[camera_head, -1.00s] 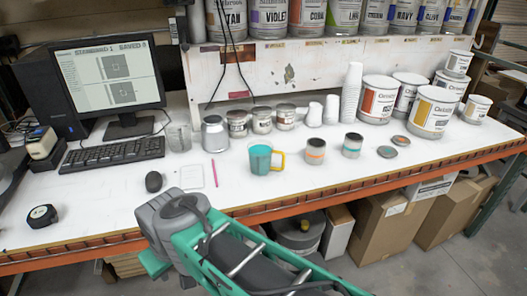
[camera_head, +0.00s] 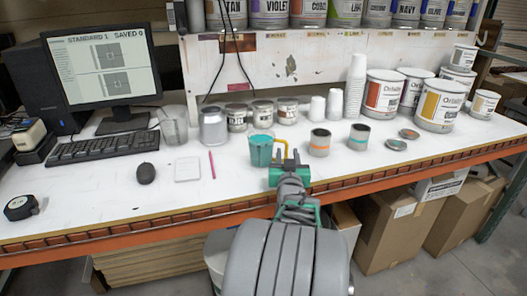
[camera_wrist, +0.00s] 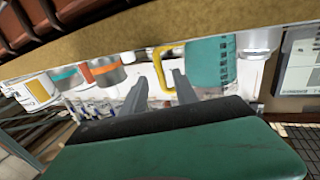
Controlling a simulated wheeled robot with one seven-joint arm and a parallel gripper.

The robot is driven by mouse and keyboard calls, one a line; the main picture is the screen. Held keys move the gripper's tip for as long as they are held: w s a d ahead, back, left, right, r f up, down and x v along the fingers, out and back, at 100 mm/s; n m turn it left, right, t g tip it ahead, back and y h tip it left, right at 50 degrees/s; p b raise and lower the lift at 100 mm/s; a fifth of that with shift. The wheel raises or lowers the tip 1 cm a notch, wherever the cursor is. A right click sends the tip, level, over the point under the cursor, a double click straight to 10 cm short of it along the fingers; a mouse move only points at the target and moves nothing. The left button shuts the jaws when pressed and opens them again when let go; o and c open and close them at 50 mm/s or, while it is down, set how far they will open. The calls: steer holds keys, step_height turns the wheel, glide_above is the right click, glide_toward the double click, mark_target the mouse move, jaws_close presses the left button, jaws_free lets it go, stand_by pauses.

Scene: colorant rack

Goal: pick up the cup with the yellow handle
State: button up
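The teal cup (camera_head: 261,151) with the yellow handle (camera_head: 283,147) stands upright on the white bench top, handle pointing right. My gripper (camera_head: 287,161) is at the handle side of the cup, close to the bench's front half. In the wrist view, the cup (camera_wrist: 208,62) is at the upper right and its yellow handle (camera_wrist: 158,68) shows by the fingertips. My gripper (camera_wrist: 159,79) has its two fingers apart with nothing held. Part of the handle lies in line with the gap; I cannot tell whether it is between the fingers.
Two small cans, with orange (camera_head: 319,143) and teal (camera_head: 358,138) bands, stand right of the cup. A glass beaker (camera_head: 174,127), a metal can (camera_head: 213,126) and several small jars stand behind and left. A pink pencil (camera_head: 212,164) and mouse (camera_head: 146,173) lie left.

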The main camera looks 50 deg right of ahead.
mark_target(287, 150)
steer(key=x, duration=0.3)
steer(key=shift+w+d, duration=0.1)
steer(key=shift+w, duration=0.15)
jaws_close()
stand_by(1.0)
steer(key=shift+r, duration=0.1)
